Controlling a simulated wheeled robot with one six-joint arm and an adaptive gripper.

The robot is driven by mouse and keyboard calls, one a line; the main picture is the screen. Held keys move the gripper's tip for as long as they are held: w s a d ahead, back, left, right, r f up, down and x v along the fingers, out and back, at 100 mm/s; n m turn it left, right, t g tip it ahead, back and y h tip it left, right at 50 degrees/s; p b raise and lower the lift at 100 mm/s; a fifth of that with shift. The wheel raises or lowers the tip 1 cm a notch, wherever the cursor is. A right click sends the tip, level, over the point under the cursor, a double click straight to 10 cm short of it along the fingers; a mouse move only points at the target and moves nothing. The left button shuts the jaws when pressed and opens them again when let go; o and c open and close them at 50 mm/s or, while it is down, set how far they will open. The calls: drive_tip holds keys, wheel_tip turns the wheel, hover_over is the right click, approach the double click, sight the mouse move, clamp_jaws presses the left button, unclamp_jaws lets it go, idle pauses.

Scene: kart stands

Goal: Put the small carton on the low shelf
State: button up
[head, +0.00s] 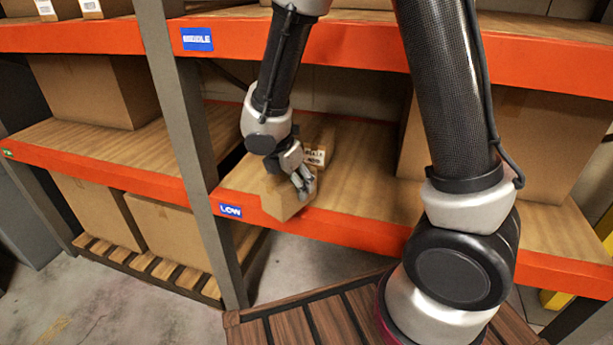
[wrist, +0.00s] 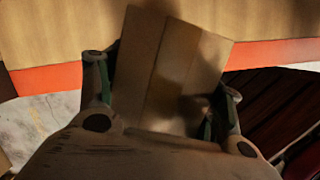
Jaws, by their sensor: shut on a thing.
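The small carton (head: 284,204) is a plain brown cardboard box. In the head view it shows at the front edge of the low shelf (head: 365,180), beside the blue LOW sign (head: 231,211). My gripper (head: 303,182) is shut on it from above. In the wrist view the carton (wrist: 170,70) sits between the two fingers (wrist: 163,100), slightly tilted in the picture, and overlaps the shelf's orange edge (wrist: 262,54). I cannot tell whether its underside touches the board. White labels (head: 314,157) show just behind the gripper; what they are on is partly hidden.
A grey upright (head: 183,125) stands left of the carton. The middle shelf's orange beam (head: 350,52) runs above. A large box (head: 520,140) stands at the right on the low shelf, partly behind my arm. Bare board lies between it and the carton.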

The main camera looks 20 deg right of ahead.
drive_tip(key=w+d, duration=0.1)
drive_tip(key=w, duration=0.1)
drive_tip(key=w+d, duration=0.1)
drive_tip(key=w, duration=0.1)
drive_tip(key=w+d, duration=0.1)
drive_tip(key=d, duration=0.1)
drive_tip(key=shift+w+d, duration=0.1)
drive_tip(key=shift+w, duration=0.3)
drive_tip(key=shift+w+d, duration=0.4)
drive_tip(key=shift+w, duration=0.1)
wheel_tip(320, 180, down, 4)
drive_tip(key=shift+s+a+r, duration=0.1)
drive_tip(key=shift+r, duration=0.15)
drive_tip(key=o, duration=1.8)
